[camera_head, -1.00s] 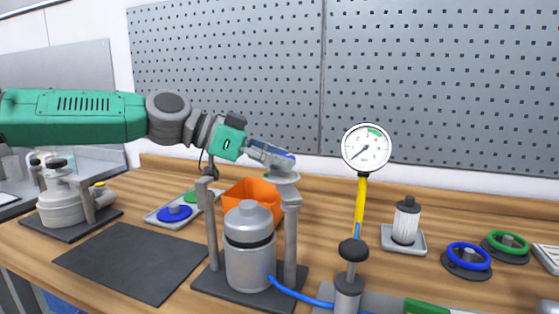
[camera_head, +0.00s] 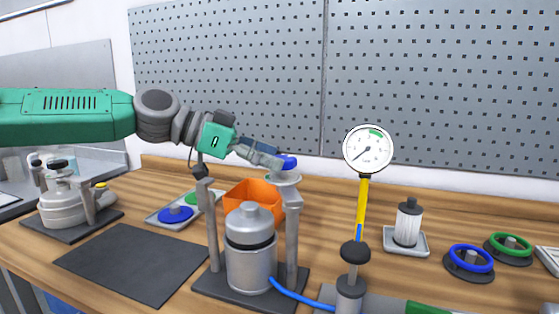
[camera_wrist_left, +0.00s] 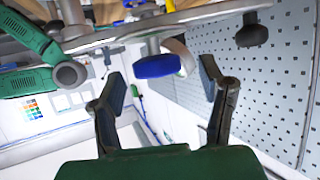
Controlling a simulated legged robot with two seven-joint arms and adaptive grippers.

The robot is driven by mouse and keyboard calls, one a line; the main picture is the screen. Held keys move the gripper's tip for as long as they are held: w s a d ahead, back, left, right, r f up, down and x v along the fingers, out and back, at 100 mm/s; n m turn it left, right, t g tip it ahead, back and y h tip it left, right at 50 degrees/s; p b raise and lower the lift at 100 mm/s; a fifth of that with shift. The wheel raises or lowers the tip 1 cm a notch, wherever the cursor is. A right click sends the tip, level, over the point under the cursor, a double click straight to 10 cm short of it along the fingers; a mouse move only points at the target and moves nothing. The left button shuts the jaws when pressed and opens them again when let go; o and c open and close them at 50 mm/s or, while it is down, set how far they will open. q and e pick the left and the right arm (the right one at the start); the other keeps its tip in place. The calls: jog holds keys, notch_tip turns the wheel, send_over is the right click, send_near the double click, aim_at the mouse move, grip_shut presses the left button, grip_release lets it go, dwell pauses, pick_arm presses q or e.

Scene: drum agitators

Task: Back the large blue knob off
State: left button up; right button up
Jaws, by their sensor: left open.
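The large blue knob (camera_head: 288,162) sits at the top of the right post of the drum stand, above a round grey plate (camera_head: 284,177). My left gripper (camera_head: 266,156) is just left of the knob in the head view, its fingers pointing at it. In the left wrist view the blue knob (camera_wrist_left: 157,66) shows ahead of the open fingers of the left gripper (camera_wrist_left: 160,84), with clear gaps on both sides. The fingers hold nothing. The grey drum (camera_head: 249,260) stands between the posts. My right gripper is not in view.
An orange bin (camera_head: 262,194) stands behind the drum. A dial gauge (camera_head: 368,149) on a yellow stem rises to the right. A tray with a blue disc (camera_head: 176,214) lies left. Blue (camera_head: 470,258) and green (camera_head: 508,246) handwheels sit far right. A dark mat (camera_head: 133,262) is bare.

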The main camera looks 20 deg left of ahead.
pick_arm(q)
jog(key=v, duration=0.9)
jog(key=shift+a, duration=0.5)
